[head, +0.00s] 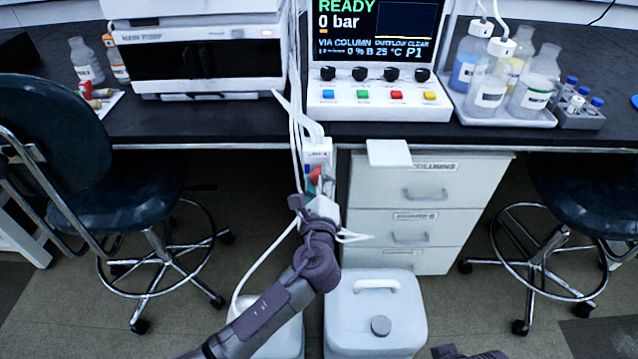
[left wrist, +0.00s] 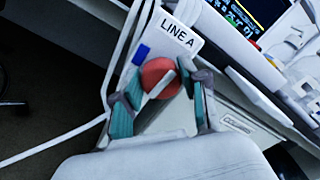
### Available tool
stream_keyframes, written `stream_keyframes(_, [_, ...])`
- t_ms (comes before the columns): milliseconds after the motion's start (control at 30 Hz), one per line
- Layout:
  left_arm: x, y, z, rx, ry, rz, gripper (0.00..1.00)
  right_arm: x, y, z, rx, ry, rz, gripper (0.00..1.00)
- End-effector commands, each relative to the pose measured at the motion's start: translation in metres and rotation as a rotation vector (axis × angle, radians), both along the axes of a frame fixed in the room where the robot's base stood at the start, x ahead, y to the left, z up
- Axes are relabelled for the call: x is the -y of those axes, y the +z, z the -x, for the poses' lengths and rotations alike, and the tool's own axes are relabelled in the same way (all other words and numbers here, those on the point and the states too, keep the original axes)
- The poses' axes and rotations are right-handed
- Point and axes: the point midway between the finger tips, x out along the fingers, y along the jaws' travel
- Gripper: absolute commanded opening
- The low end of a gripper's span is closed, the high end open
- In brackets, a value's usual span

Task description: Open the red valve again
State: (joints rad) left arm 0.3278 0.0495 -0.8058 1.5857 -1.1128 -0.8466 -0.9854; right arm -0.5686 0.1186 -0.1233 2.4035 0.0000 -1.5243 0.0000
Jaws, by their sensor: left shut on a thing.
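The red valve (head: 315,173) is a round red knob on a narrow white panel below the bench edge. In the left wrist view the red valve (left wrist: 157,74) has a pale bar slanting across its face, under a "LINE A" label (left wrist: 180,33). My left gripper (left wrist: 163,90) has one teal-padded finger on each side of the knob and is shut on it. In the head view my left gripper (head: 318,190) partly covers the panel. The lower part of the knob's mount is hidden.
White tubes (head: 292,135) hang beside the panel. A white drawer cabinet (head: 425,215) stands to the right, and a white canister (head: 375,320) below. The instrument screen (head: 385,30) reads READY, 0 bar, VIA COLUMN, OUTFLOW CLEAR. Stools stand on both sides.

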Motion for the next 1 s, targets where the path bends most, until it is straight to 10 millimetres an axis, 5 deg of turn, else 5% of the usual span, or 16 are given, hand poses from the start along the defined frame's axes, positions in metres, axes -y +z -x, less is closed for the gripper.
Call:
stream_keyframes(300, [0.0,-0.002,0.0,-0.002,0.001,0.097,0.08,0.001,0.017,0.006,0.009,-0.001,0.0,0.77])
stream_keyframes(767, [0.0,-0.001,0.0,-0.003,0.001,0.11,0.08,0.001,0.016,0.006,0.008,-0.001,0.0,0.77])
stream_keyframes(800, [0.0,-0.002,0.0,-0.003,0.001,0.11,0.46,0.001,0.016,0.006,0.008,-0.001,0.0,0.77])
stream_keyframes(933, [0.0,-0.001,0.0,-0.002,0.001,0.109,0.67,0.001,0.016,0.006,0.008,-0.001,0.0,0.77])
stream_keyframes(1000, [0.0,-0.001,0.0,-0.002,0.001,0.109,0.67,0.001,0.016,0.006,0.008,-0.001,0.0,0.77])
